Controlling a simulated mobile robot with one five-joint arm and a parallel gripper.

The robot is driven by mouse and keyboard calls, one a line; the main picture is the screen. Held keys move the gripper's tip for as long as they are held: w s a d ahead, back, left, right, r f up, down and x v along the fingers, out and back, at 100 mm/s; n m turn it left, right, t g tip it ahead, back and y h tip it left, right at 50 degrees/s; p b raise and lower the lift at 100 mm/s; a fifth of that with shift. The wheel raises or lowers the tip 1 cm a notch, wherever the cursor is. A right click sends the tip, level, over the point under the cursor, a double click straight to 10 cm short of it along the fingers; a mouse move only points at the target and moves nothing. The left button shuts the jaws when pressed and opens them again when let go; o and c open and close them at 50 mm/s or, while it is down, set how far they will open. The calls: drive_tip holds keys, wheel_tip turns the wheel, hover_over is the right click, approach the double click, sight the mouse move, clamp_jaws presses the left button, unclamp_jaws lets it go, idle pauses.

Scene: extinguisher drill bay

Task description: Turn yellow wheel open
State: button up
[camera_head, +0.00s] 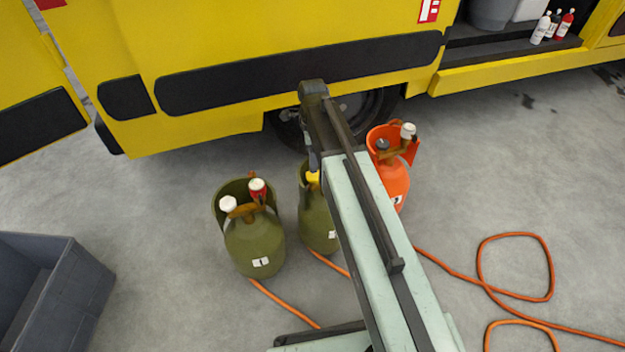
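A small piece of a yellow wheel (312,178) shows at the top of the middle olive cylinder (317,220). My arm covers the right part of this cylinder and most of its top. The dark end of my arm (313,158) shows just above the yellow piece in the picture. My gripper's fingers cannot be made out, and I cannot tell whether they touch the wheel.
An orange cylinder (393,183) stands right. Orange hose (515,298) lies on the floor. A grey crate (85,292) is lower left. The yellow vehicle (225,35) stands behind.

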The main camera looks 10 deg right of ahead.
sight(314, 176)
wheel_tip(314, 176, down, 8)
drive_tip(key=b, duration=0.8)
drive_tip(key=shift+r, duration=0.15)
drive_tip(key=c, duration=1.4)
